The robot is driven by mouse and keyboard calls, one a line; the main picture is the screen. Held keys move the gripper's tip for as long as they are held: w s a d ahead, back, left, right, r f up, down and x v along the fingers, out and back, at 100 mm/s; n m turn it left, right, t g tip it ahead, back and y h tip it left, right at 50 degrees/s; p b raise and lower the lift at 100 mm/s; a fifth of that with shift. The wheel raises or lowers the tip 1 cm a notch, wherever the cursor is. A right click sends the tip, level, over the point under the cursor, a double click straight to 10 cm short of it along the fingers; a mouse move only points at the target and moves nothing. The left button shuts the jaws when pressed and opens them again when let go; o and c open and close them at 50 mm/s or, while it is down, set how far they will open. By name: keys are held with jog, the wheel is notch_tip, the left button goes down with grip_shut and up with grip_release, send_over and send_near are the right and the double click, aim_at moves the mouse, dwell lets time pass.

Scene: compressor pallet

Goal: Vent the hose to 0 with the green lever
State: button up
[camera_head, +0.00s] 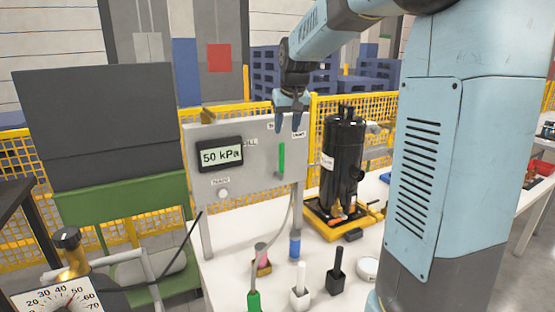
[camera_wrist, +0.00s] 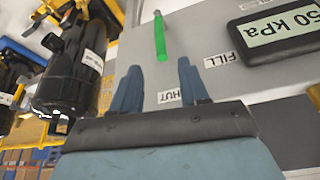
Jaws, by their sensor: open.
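The display (camera_head: 221,155) on the panel reads 50 kPa. My gripper (camera_head: 290,122) is open and empty, at the panel's top edge above the lever. In the wrist view its two fingers (camera_wrist: 158,78) stand apart, with a label ending in "HUT" between them and a "FILL" label to the right. The fingers do not touch the lever.
A black compressor (camera_head: 342,160) stands on a yellow-edged base right of the panel. A dial gauge (camera_head: 62,297) is at the lower left. Yellow fencing runs behind.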

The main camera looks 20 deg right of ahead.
send_over(281, 176)
jog(key=w, duration=0.1)
notch_tip(281, 176, down, 13)
jog(key=shift+w+d+r, duration=0.1)
jog(key=shift+d, duration=0.05)
jog(key=shift+c, duration=0.3)
grip_shut()
dwell(0.4)
